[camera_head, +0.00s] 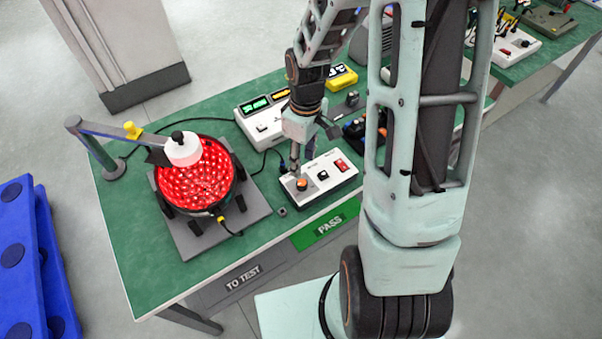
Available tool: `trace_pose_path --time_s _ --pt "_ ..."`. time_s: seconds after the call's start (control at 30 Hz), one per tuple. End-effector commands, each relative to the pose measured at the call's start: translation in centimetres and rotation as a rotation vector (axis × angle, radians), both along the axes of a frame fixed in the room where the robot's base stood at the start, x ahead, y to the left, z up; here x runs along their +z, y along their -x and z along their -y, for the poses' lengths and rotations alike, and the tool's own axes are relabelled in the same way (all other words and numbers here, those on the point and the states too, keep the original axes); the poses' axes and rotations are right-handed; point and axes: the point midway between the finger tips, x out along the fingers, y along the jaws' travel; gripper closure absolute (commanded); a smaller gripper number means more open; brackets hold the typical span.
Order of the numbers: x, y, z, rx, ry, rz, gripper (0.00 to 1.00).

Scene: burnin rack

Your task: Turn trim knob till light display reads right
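A white control box (322,190) sits near the front edge of the green bench. The orange-topped trim knob (302,184) is at its left end, with a dark switch and a red rocker switch to the right. My gripper (295,168) points down just above and behind the knob. I cannot tell whether its fingers touch the knob or how far apart they are. A white meter box (262,127) behind has a green-lit display (254,106) and an amber-lit one (280,94); their digits are too small to read. A round lamp (195,188) with many red lit LEDs stands at the left.
A white sensor head (183,149) hangs over the lamp on a bracket arm. A yellow instrument (341,77) stands behind. Cables cross the green bench (140,247). TO TEST (243,278) and green PASS (330,224) panels line the front. Blue rack at far left (20,250).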

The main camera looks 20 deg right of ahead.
Motion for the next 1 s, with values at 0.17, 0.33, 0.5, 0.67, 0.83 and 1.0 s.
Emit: trace_pose_path --time_s 0.17,0.33,0.5,0.67,0.83,1.0 --pt "-3.4 0.2 -0.2 0.002 0.000 -0.004 0.60" --pt "-6.1 0.3 -0.2 0.003 0.001 -0.001 0.60" --pt "-7.9 0.2 -0.3 0.003 0.001 0.001 0.60" --pt "-8.7 0.2 -0.3 0.003 0.001 0.003 0.60" --pt "-8.8 0.2 -0.3 0.003 0.001 0.004 0.60" --pt "-8.8 0.2 -0.3 0.003 0.002 0.004 0.65"
